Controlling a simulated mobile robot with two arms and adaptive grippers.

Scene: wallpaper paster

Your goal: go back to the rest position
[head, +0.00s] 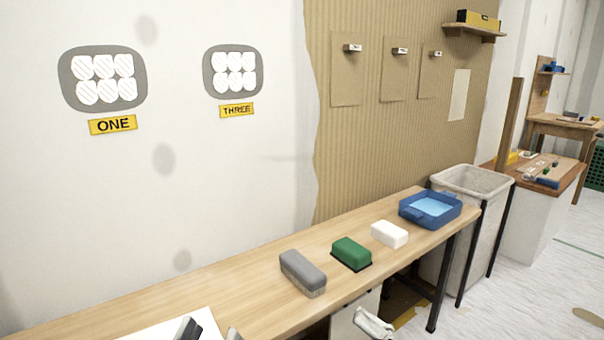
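At the bottom edge of the head view, a dark piece and a grey piece (233,334) stick up over a white surface (165,326). They may be the tips of my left gripper, but they are cut off by the frame and I cannot tell whether it is open or shut. Nothing is seen held between them. The wooden table (130,304) runs from lower left to the middle right along the wall.
On the table stand a grey block brush (302,270), a green block (351,252), a white block (389,234) and a blue tray (430,210). A grey bin (468,230) stands beyond the table's end. Wall plates marked ONE (113,125) and THREE (237,110) hang above.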

